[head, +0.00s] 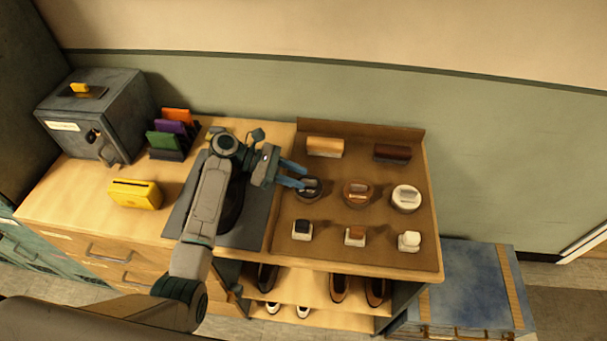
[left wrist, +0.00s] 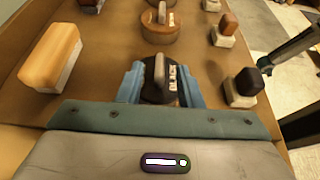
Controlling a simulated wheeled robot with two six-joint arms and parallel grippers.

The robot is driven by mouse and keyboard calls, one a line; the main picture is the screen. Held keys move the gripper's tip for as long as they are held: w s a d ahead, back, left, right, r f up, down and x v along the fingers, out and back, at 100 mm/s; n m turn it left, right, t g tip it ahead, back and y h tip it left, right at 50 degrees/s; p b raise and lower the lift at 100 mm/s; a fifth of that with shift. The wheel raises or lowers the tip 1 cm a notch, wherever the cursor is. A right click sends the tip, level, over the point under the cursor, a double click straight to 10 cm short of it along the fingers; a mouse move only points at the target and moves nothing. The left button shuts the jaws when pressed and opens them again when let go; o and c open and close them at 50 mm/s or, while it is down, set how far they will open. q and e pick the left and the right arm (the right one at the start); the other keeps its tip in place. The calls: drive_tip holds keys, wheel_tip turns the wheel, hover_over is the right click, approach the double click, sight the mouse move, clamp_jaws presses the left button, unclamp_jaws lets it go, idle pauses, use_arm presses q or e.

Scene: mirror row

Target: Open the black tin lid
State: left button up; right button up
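The black tin (head: 311,187) is a small round dark tin in the left of the middle row on the brown tray (head: 330,245). In the left wrist view the black tin (left wrist: 157,92) has an upright grey-brown handle on its lid and a white label reading BLACK. My left gripper (head: 301,177) is at the tin, coming from the left. In the left wrist view its blue fingers (left wrist: 160,88) stand apart, one on each side of the tin, with gaps beside the handle. The lid sits on the tin.
A brown tin (head: 358,192) and a white-lidded tin (head: 406,198) stand to the right. Two brushes (head: 325,147) (head: 392,153) lie behind; small dark, brown and white blocks (head: 302,229) stand in front. A yellow box (head: 134,194) is far left.

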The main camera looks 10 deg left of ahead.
sight(309, 184)
use_arm(q)
drive_tip(key=shift+x, duration=0.9)
drive_tip(key=shift+d+f, duration=0.15)
drive_tip(key=shift+d, duration=0.1)
use_arm(e)
drive_tip(key=shift+w+r, duration=0.35)
drive_tip(key=shift+r, duration=0.05)
drive_tip(key=shift+a, duration=0.1)
